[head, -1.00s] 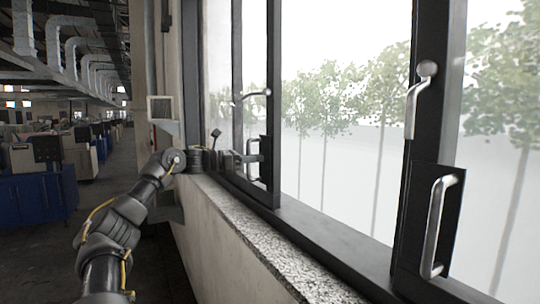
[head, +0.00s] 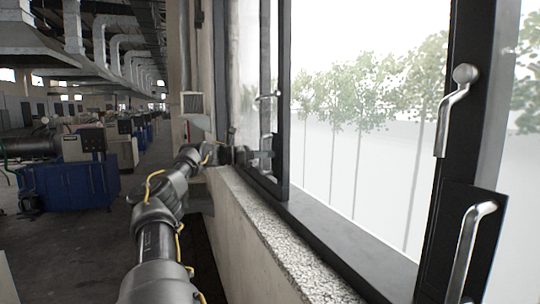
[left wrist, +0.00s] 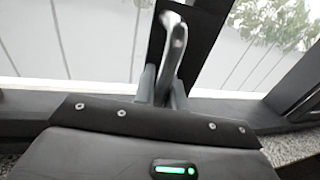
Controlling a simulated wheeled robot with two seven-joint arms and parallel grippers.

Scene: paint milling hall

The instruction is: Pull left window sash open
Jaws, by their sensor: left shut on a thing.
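The left window sash (head: 284,110) is a dark-framed glass pane at the far end of the window. It carries a metal bar handle, seen small and partly hidden in the head view. In the left wrist view the bright handle (left wrist: 174,45) stands up from a dark plate. My left gripper (head: 259,154) reaches it along the wall. Its fingers (left wrist: 162,88) are shut on the handle, one on each side of the bar. A curved lever (head: 267,96) sits above the handle on the sash. My right gripper is in neither view.
A nearer dark frame on the right bears another lever (head: 458,105) and bar handle (head: 470,248). A speckled stone sill (head: 275,235) runs below the window. Blue machines (head: 75,190) stand on the left beyond open floor. A small wall box (head: 193,104) is near my arm.

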